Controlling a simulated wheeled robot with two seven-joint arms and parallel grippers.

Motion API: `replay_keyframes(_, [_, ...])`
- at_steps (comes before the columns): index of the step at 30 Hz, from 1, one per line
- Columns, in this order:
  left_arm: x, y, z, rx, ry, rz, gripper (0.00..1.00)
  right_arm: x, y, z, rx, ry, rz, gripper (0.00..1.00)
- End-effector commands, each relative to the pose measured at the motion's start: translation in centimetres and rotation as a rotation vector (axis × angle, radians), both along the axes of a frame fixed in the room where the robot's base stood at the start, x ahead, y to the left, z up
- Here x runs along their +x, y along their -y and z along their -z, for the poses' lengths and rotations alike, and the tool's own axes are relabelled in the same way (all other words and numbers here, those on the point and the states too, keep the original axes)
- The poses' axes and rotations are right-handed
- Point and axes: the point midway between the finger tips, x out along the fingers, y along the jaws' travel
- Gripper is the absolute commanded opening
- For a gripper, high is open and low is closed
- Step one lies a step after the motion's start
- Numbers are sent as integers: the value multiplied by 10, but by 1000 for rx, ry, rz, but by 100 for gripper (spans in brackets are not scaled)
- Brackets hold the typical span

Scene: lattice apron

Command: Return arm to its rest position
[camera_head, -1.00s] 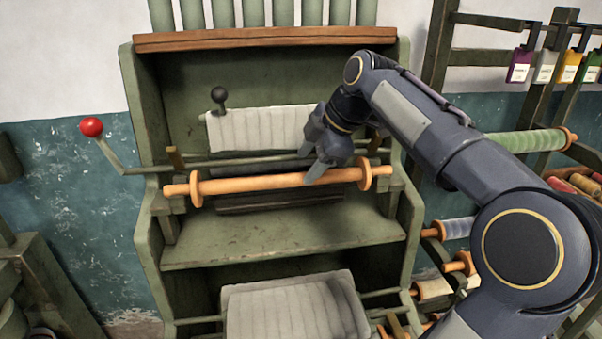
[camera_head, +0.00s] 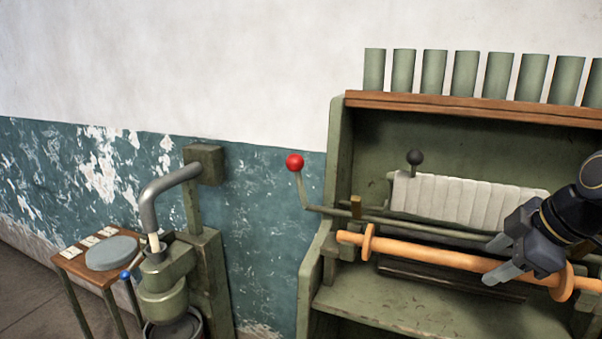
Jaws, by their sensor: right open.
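My right gripper (camera_head: 494,258) is at the right of the head view, in front of the green machine (camera_head: 338,180). Its two grey fingers are open and point left. The fingers overlap the right part of the orange wooden roller (camera_head: 420,253) in the picture. I cannot tell whether they touch it. Nothing shows held between them. Most of my right arm is cut off by the right edge. My left gripper is not in view.
A red-knobbed crank (camera_head: 294,162) sticks out at the machine's left. A black knob (camera_head: 415,157) stands by a pale pleated cloth (camera_head: 465,201). A green device with a grey pipe (camera_head: 165,190) and a small table (camera_head: 70,265) stand at left.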

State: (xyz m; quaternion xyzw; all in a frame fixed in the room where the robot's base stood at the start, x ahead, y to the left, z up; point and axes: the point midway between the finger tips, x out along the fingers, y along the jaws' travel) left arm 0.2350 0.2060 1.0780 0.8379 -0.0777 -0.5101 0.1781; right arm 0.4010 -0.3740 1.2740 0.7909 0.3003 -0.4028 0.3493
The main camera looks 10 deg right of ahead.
Motion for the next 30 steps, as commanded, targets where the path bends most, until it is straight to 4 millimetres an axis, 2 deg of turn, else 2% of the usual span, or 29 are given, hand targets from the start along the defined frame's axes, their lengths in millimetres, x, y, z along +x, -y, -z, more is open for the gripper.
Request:
replay_keyframes(8, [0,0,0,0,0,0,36,-72,-80,73,328,-115,399,52])
replay_keyframes(12, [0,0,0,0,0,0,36,-110,-119,120,476,-192,611,52])
replay_keyframes(15, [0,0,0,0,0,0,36,-134,-141,151,557,-239,742,52])
replay_keyframes(18, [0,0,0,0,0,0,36,-152,-156,175,614,-277,842,52])
replay_keyframes(21, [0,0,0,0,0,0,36,-162,-165,190,647,-299,904,52])
replay_keyframes(30, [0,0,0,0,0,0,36,-166,-168,197,663,-311,936,52])
